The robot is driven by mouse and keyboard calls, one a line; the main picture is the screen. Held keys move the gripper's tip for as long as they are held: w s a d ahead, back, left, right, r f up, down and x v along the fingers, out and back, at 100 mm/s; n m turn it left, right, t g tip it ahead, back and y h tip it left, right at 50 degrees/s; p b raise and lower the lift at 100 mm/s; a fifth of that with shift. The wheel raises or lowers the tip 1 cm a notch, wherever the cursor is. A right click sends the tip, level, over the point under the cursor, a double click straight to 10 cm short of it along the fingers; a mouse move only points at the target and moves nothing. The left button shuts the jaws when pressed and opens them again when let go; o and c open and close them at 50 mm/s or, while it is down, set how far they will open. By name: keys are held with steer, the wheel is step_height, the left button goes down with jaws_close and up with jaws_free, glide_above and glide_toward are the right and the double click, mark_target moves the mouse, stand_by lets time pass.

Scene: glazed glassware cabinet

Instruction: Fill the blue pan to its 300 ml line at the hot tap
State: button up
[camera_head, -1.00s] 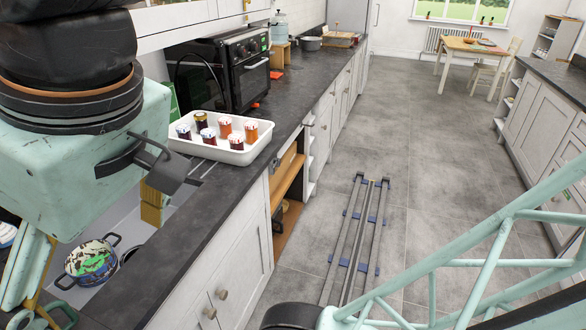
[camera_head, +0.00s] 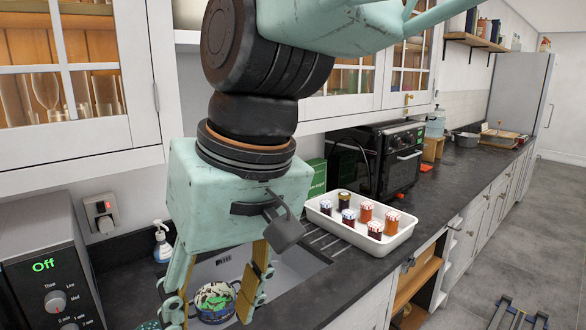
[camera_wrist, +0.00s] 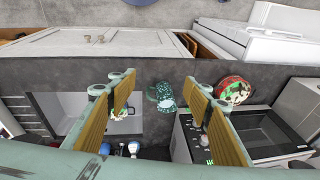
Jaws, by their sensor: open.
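A blue pan with a green, white and dark patterned inside (camera_head: 214,302) sits in the sink (camera_head: 290,272) in the head view, seen between my fingers. What is in it cannot be told, and no 300 ml line is readable. In the wrist view a small patterned part (camera_wrist: 122,114) by the left finger, over the sink, may be this pan. My gripper (camera_head: 217,312) points down with its yellow-padded fingers wide apart and nothing held. Both fingers also show spread in the wrist view (camera_wrist: 158,84). I cannot make out the hot tap.
A white tray of several jars (camera_head: 357,228) stands right of the sink. The wrist view shows a teal speckled item (camera_wrist: 160,97) and a red-rimmed patterned dish (camera_wrist: 235,90).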

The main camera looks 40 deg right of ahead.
steer(key=w+a+f+m+g+y+p, duration=0.15)
steer(key=w+a+m+y, duration=0.25)
steer(key=w+m+y, duration=0.55)
steer(key=w+d+m+t, duration=0.1)
steer(key=w+d+m, duration=0.3)
steer(key=w, duration=1.2)
steer(key=w+d+f+m+t, duration=0.2)
steer(key=w+d, duration=0.4)
steer(key=d, duration=0.3)
steer(key=w+d+f+m+t+p, duration=0.1)
steer(key=w+d+m+t, duration=0.4)
steer(key=d, duration=0.5)
steer(key=w+d+f+m+t, duration=0.4)
steer(key=w+d+m, duration=0.1)
steer(key=w+d, duration=0.4)
steer(key=shift+d+m+y+p, duration=0.3)
steer(key=shift+d+m+y, duration=0.05)
steer(key=shift+d, duration=0.2)
steer(key=shift+w+a+f, duration=0.1)
steer(key=shift+w, duration=0.1)
steer(key=shift+b+x, duration=0.9)
steer(key=shift+x, duration=5.9)
